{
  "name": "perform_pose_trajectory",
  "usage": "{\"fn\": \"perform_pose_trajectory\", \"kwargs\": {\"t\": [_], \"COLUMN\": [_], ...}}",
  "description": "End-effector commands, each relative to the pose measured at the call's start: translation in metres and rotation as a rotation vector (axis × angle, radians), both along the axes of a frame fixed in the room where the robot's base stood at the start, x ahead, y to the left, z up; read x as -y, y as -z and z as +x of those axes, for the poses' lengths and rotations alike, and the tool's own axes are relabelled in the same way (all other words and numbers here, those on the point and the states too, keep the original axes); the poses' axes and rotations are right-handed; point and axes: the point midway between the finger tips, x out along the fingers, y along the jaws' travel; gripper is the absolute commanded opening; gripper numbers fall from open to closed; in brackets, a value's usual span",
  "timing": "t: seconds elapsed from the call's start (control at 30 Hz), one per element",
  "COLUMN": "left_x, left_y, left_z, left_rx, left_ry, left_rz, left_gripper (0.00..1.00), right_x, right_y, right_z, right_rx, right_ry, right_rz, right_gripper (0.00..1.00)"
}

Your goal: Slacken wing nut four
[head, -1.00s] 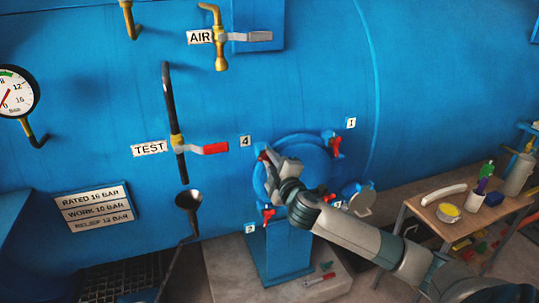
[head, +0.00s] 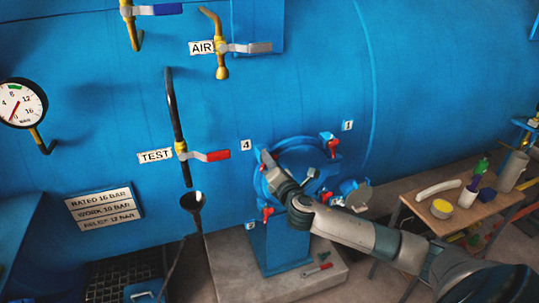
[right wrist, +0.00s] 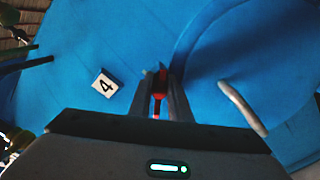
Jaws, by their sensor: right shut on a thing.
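The round blue hatch (head: 300,160) sits low on the big blue vessel. The label 4 (head: 246,145) is at its upper left and also shows in the right wrist view (right wrist: 105,84). My right gripper (head: 267,160) is at the hatch's upper-left rim beside this label. In the right wrist view its fingers (right wrist: 160,95) are shut on the red wing nut four (right wrist: 157,101), seen as a narrow red strip between them. In the head view the gripper hides this nut. My left gripper is not in view.
Other red wing nuts sit at the hatch's upper right (head: 333,147) and lower left (head: 267,213). A pale handle (right wrist: 242,107) stands out from the hatch in the wrist view. A red-handled TEST valve (head: 205,155) is at upper left. A wooden bench (head: 480,220) with several items stands right.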

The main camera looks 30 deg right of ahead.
Motion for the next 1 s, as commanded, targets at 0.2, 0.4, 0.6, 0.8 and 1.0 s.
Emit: {"fn": "perform_pose_trajectory", "kwargs": {"t": [0.2, 0.4, 0.6, 0.8, 1.0], "left_x": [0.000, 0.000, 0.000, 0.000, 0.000], "left_y": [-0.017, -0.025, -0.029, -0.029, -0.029], "left_z": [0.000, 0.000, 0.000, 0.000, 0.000], "left_rx": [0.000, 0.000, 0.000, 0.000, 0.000], "left_ry": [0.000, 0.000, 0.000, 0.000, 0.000], "left_rz": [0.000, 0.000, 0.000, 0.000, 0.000], "left_gripper": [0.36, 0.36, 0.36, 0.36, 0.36], "right_x": [-0.001, -0.002, -0.002, -0.003, -0.003], "right_y": [-0.002, -0.002, 0.000, 0.001, 0.001], "right_z": [0.000, 0.000, 0.000, 0.000, 0.000], "right_rx": [-0.047, -0.076, -0.093, -0.098, -0.098], "right_ry": [-0.002, -0.002, -0.002, -0.002, -0.002], "right_rz": [-0.183, -0.307, -0.373, -0.393, -0.393], "right_gripper": [0.00, 0.00, 0.00, 0.00, 0.00]}}
